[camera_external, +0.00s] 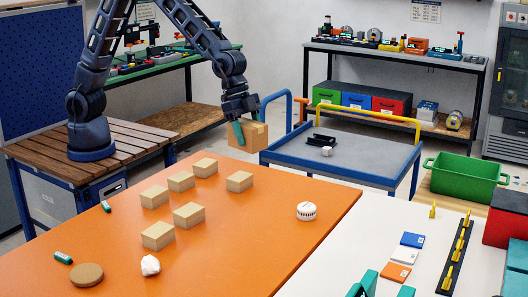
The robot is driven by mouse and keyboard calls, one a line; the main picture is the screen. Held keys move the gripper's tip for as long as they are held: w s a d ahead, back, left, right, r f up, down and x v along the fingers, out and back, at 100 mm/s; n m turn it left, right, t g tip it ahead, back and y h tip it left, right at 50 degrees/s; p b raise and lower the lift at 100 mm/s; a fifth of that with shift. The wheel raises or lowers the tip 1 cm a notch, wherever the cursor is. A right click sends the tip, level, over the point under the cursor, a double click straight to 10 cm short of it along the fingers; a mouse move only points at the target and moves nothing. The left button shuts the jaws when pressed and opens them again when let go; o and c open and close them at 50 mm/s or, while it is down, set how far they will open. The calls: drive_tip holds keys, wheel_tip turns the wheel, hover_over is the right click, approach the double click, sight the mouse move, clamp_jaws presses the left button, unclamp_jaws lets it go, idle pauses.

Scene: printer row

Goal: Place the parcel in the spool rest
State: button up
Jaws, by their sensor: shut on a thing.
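The parcel (248,141), a brown box, is held in my gripper (250,125), between its teal fingers. It hangs above the far edge of the orange table, in front of the left side of the blue-framed cart. A low black holder (318,140) on the cart top looks like the spool rest, but it is too small to be sure. The parcel is apart from it, to its left. The near finger covers part of the parcel's face.
Several tan blocks (187,215) stand on the orange table (290,250). A small grey-white piece (327,151) lies beside the black holder on the cart (360,159). A yellow rail (368,118) runs along the cart's back. A green bin (465,175) stands right.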

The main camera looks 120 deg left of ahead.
drive_tip(key=w+a+r+n+y, duration=0.1)
drive_tip(key=w+a+n, duration=0.25)
drive_tip(key=a, duration=1.45)
drive_tip(key=r+n+g+y, duration=0.1)
drive_tip(key=n+y, duration=0.2)
drive_tip(key=n, duration=0.5)
hover_over(317, 140)
drive_tip(key=s+a, duration=0.2)
drive_tip(key=a, duration=0.2)
wheel_tip(317, 140, down, 19)
drive_tip(key=shift+w+d+f, duration=0.15)
drive_tip(key=shift+f, duration=0.05)
drive_tip(key=shift+f, duration=0.65)
drive_tip(key=o, duration=1.1)
